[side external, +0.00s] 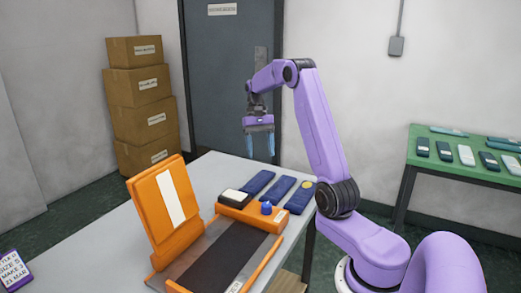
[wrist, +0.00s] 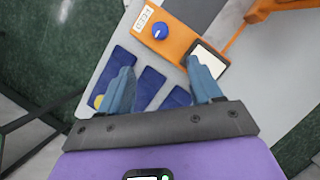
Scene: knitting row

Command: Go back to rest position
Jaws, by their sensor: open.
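My gripper (side external: 260,155) hangs above the far part of the grey table, fingers pointing down, apart and empty. In the wrist view its two blue fingers (wrist: 160,75) show a wide gap with nothing between them. Beyond them is the orange machine (side external: 215,250) with a dark bed, a tilted orange panel and a blue knob (side external: 266,207). The knob also shows in the wrist view (wrist: 160,31). Several dark blue flat pieces (side external: 259,183) lie on the table below the gripper, apart from it. One piece bears a yellow round spot (side external: 307,184).
The grey table (side external: 205,170) has bare room at its far left. A green table (side external: 465,167) with several flat pieces stands at right. Stacked cardboard boxes (side external: 145,120) stand behind at left, beside a grey door (side external: 225,85). A purple sign (side external: 16,270) is at the lower left.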

